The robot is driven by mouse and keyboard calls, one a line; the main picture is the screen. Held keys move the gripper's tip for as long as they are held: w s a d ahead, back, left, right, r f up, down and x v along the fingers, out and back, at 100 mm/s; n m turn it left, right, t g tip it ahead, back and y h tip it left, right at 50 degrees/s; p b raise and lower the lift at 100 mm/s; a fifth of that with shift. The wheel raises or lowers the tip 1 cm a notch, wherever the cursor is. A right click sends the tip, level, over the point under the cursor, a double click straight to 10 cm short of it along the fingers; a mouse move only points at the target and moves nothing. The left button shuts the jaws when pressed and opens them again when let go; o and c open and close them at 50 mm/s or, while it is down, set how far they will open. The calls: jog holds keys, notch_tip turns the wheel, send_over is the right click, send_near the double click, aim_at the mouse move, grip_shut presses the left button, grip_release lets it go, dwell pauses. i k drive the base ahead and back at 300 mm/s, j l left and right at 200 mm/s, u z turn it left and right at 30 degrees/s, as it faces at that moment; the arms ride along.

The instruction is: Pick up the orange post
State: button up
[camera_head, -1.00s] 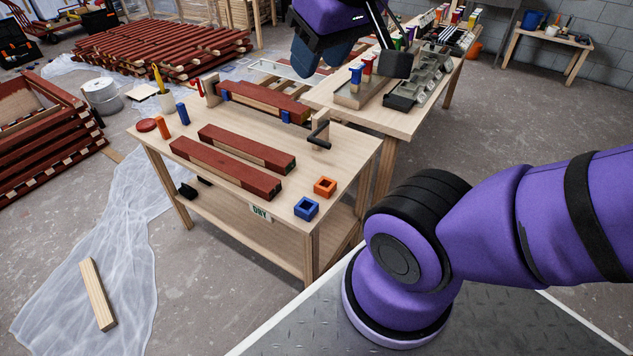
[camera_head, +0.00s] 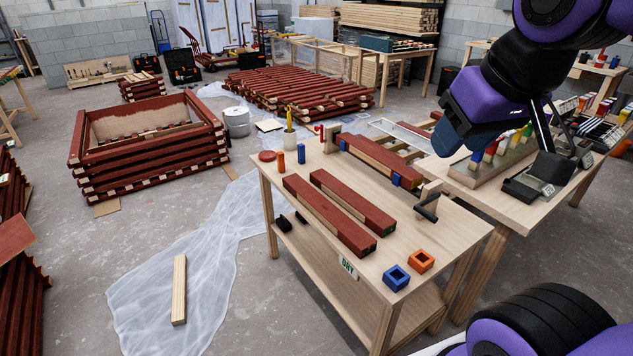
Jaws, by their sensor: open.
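The orange post (camera_head: 281,161) is a short upright post at the far left end of the light wooden workbench (camera_head: 455,232). A similar blue post (camera_head: 301,153) stands just right of it. An orange square socket (camera_head: 421,261) and a blue square socket (camera_head: 397,278) sit at the bench's near right corner. My gripper (camera_head: 452,138) is in the air at upper right, well away from the orange post. It is open; its fingertips are partly hidden by its own body, and I see nothing held.
Two red-painted battens (camera_head: 328,214) lie between the orange post and the sockets. Another red batten (camera_head: 380,160) is held at the bench's back. A second table (camera_head: 545,200) stands at right.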

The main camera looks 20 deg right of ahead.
aim_at(280, 156)
jog(key=i+j+u, duration=0.8)
jog(key=i, duration=0.15)
jog(key=i+u, duration=0.35)
jog(key=i, duration=0.2)
jog(key=i+z, duration=0.35)
jog(key=i+j+z, duration=0.3)
jog(key=i, duration=0.2)
jog(key=i+l+z, duration=0.1)
jog(key=i+z, duration=0.15)
jog(key=z, duration=0.15)
jog(key=i+z, duration=0.2)
jog(key=z, duration=0.15)
